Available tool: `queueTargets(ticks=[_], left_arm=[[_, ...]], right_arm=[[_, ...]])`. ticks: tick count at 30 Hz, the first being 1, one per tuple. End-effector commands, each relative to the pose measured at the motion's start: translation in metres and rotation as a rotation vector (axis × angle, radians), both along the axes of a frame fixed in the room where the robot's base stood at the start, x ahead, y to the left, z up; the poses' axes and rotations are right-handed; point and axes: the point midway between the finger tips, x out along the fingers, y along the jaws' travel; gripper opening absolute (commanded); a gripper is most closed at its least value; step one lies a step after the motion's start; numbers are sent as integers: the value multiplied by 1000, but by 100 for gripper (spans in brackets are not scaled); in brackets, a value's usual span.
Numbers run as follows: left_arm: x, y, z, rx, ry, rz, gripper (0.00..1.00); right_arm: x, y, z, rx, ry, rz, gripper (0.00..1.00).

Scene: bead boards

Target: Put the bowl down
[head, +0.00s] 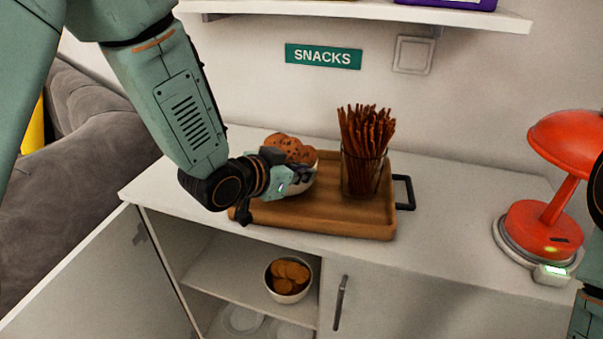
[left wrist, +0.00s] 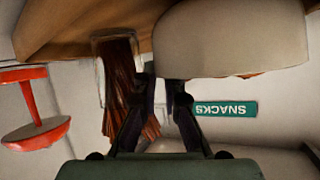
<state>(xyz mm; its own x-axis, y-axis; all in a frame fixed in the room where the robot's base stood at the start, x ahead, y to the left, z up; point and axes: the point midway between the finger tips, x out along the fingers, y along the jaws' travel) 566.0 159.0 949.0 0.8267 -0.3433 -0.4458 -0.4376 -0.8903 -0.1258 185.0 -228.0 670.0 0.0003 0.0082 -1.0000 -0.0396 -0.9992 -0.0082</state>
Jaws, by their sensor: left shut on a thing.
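A white bowl (head: 307,188) of chocolate-chip cookies (head: 290,149) is at the left part of a wooden tray (head: 320,222) on the white cabinet top. My left gripper (head: 298,176) is shut on the bowl's near side. In the left wrist view, which is upside down, the bowl (left wrist: 232,40) fills the upper right and the fingertips (left wrist: 166,85) are at its rim. The bowl looks upright. I cannot tell whether its base touches the tray, since my gripper hides it. My right gripper is not in view.
A glass of pretzel sticks (head: 365,160) stands on the tray, right of the bowl. A red lamp (head: 540,228) stands at the right. An open cabinet shelf below holds another bowl of cookies (head: 287,279). A wall shelf (head: 400,12) hangs above. The cabinet top between tray and lamp is clear.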

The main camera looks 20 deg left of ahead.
Motion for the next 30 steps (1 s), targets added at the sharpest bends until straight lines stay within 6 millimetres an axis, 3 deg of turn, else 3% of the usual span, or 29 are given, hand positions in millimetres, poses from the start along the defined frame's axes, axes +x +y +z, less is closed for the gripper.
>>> queueTargets(ticks=[6, 7, 15, 25, 30], left_arm=[[1, 0, 2, 0, -5, -1, 0], [0, 0, 0, 0, -1, 0, 9], [0, 0, 1, 0, -1, -1, 31], [-1, 1, 3, 0, -1, 0, 31], [-19, 9, 14, -5, 0, 3, 31]], right_arm=[[0, 0, 0, 0, 0, 0, 0], [0, 0, 0, 0, 0, 0, 0], [0, 0, 0, 0, 0, 0, 0], [0, 0, 1, 0, 0, 0, 0], [0, 0, 5, 0, 0, 0, 0]])
